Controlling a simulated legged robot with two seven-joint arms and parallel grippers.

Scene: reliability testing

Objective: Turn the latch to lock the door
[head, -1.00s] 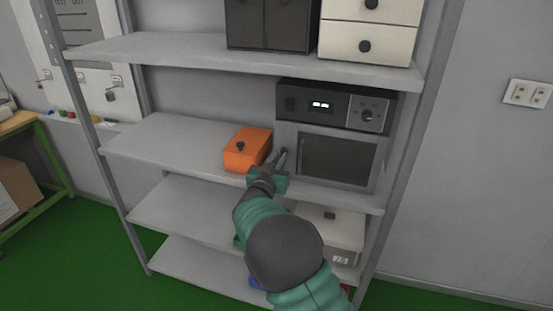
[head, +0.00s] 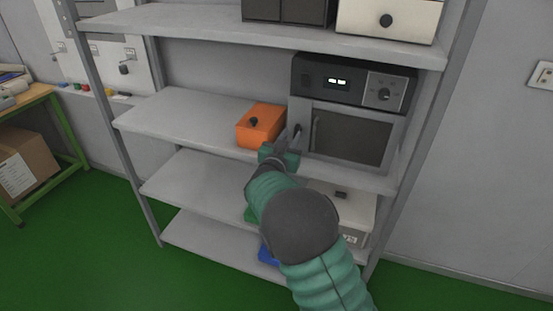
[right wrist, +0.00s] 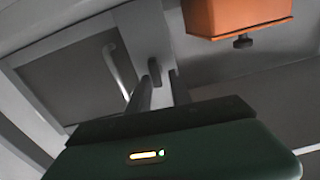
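The grey chamber (head: 395,150) sits on the middle shelf. Its door (head: 350,137) has a dark window and a vertical bar handle (head: 315,132), and looks closed. A small dark latch (head: 297,130) is at the door's left edge. In the right wrist view, the door's handle (right wrist: 116,70) is at left and the latch (right wrist: 159,71) stands just beyond my fingertips, in line with the gap. My right gripper (head: 289,138) points at the latch; its fingers (right wrist: 162,80) are apart and empty. Contact with the latch cannot be told. My left gripper is not seen.
An orange box (head: 259,126) with a dark knob stands on the shelf left of the chamber, close to my right gripper. It also shows in the right wrist view (right wrist: 235,14). A light box (head: 355,209) is on the shelf below. The shelf's left part is clear.

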